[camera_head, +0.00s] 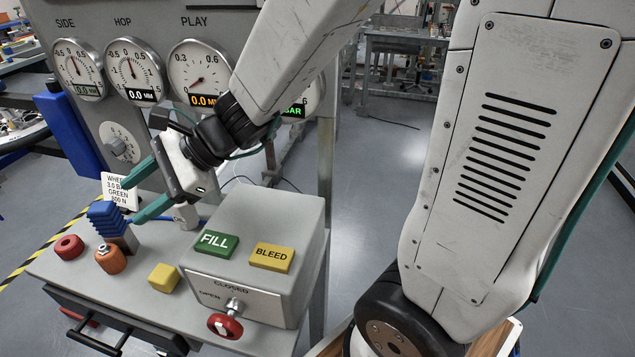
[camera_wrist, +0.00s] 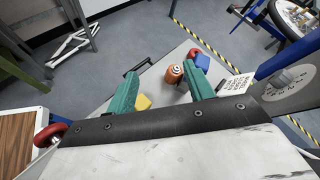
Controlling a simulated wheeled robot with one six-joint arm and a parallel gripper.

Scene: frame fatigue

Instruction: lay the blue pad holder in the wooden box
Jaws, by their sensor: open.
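The blue pad holder (camera_head: 106,219), a ribbed blue piece on a grey lower part, stands at the left of the grey bench top, just behind an orange cylinder. In the wrist view the blue holder (camera_wrist: 203,62) shows beside the right finger, partly hidden by it. My gripper (camera_head: 133,198) has its green fingers apart and empty, close to the holder at its right and above; the fingers also show in the wrist view (camera_wrist: 163,64). A wooden edge, likely the wooden box (camera_head: 497,338), shows at the bottom right, mostly behind my arm. Wooden slats (camera_wrist: 18,130) show at left in the wrist view.
Near the holder are the orange cylinder (camera_head: 110,259), a red ring (camera_head: 68,247) and a yellow block (camera_head: 163,277). The grey button box (camera_head: 300,225) with FILL and BLEED buttons and a red knob (camera_head: 224,326) stands right. The gauge panel (camera_head: 110,90) rises behind.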

